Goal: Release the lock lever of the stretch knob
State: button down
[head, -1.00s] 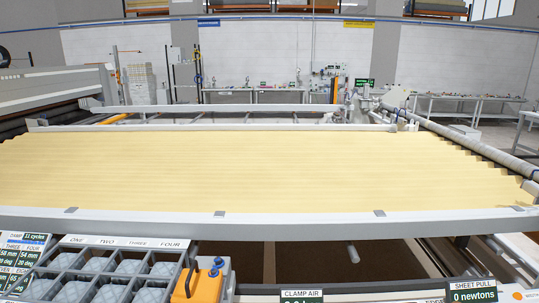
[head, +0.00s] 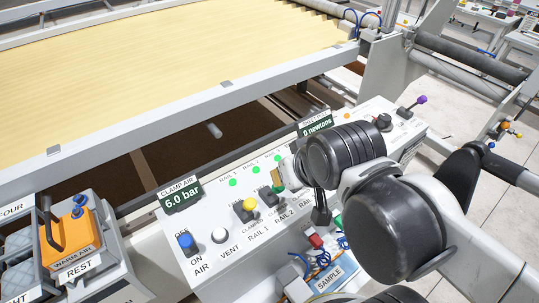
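The control panel (head: 225,250) lies below the quilt frame in the head view. Near its right end stands a round black knob (head: 383,122), which may be the stretch knob; its label is not readable. Just right of it, a lever with a purple ball end (head: 421,100) sticks up and to the right; it may be the lock lever. My gripper (head: 284,176) is at the end of my black-jointed arm, over the rail switches, left of and apart from the knob and lever. My wrist hides most of its fingers, so its opening is unclear.
The clamp air display (head: 181,196) reads 6.0 bar; the sheet pull display (head: 315,124) reads 0 newtons. An orange warm-air tool (head: 70,240) rests at left.

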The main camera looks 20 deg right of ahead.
aim_at(381, 126)
jog(key=z, duration=1.3)
jog(key=j+u, duration=0.1)
jog(key=u, duration=0.15)
jog(key=k, duration=0.05)
